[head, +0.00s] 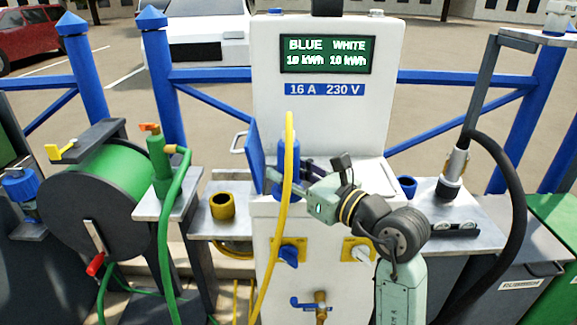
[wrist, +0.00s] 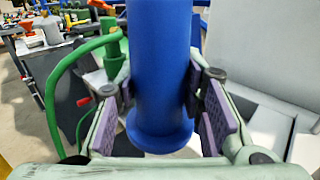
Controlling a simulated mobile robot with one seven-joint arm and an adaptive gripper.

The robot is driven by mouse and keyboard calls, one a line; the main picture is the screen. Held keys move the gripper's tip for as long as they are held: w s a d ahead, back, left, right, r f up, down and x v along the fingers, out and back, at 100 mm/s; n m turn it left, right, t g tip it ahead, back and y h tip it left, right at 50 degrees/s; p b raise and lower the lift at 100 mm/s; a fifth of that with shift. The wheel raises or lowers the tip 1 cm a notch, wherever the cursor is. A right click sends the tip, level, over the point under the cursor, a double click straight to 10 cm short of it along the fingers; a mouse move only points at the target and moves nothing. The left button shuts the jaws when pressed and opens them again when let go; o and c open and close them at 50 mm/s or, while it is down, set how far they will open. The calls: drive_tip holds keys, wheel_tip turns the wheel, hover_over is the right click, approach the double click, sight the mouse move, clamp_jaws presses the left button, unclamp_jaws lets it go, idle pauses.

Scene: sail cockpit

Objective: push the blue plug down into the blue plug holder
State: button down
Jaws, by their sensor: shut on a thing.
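My gripper (head: 290,177) is shut on the blue plug (head: 281,170), in front of the white pedestal. The yellow cable rises from the plug's top, loops over and hangs in front of it. In the wrist view, the plug (wrist: 160,65) is a blue cylinder with a flared rim, between the purple pads of my gripper (wrist: 160,95). The blue plug holder (head: 407,186) looks like a short blue cup on the metal shelf right of the pedestal, apart from the plug. The inside of the holder is hidden.
An open blue flap (head: 255,155) stands left of the plug on the pedestal (head: 330,120). A yellow cup (head: 222,206) sits on the left shelf. A green hose reel (head: 100,195) is farther left. A black hose (head: 515,190) hangs at right, with a nozzle (head: 452,175) beyond the blue holder.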

sight(289, 168)
drive_tip(key=shift+s+r+p, duration=0.25)
drive_tip(key=shift+s+r, duration=0.65)
drive_tip(key=shift+s, duration=0.15)
drive_tip(key=shift+s+r+p, duration=0.2)
drive_tip(key=shift+s+r, duration=0.65)
drive_tip(key=shift+s, duration=0.2)
